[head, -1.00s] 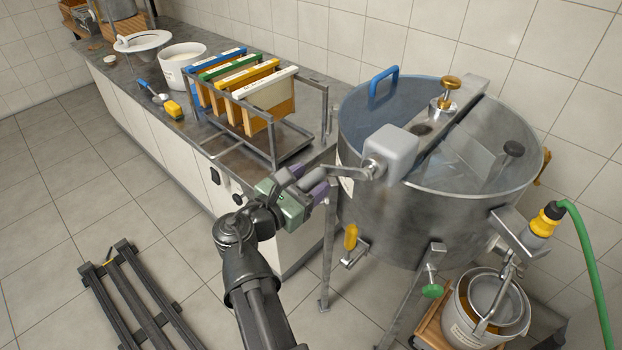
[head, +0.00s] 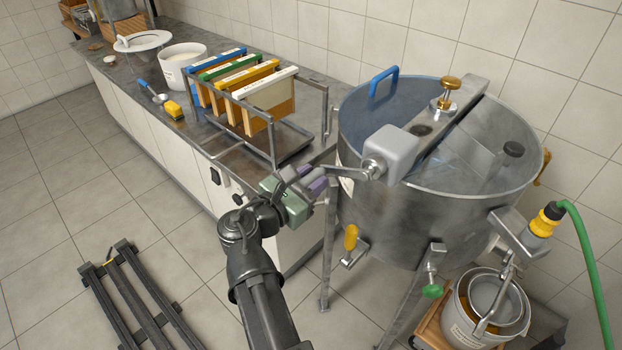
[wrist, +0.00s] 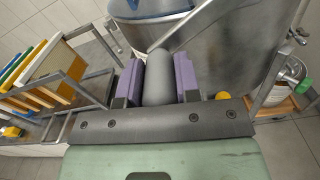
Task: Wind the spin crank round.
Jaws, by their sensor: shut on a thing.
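The spin crank juts left from a grey gearbox (head: 390,152) on the rim of the steel drum (head: 400,215). Its metal crank arm (head: 347,175) runs from the gearbox to my gripper. In the wrist view the grey cylindrical crank handle (wrist: 159,78) lies between the two purple finger pads. My gripper (head: 309,181), with its green body, is shut on this handle at the left of the drum; it also shows in the wrist view (wrist: 158,82). In the head view the fingers partly hide the handle.
A rack (head: 273,150) of coloured frames stands on the counter (head: 235,160), close behind my gripper. A yellow-handled tap (head: 350,237) sits low on the drum. A bucket (head: 485,310) stands at lower right. The floor at left holds a dark rail.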

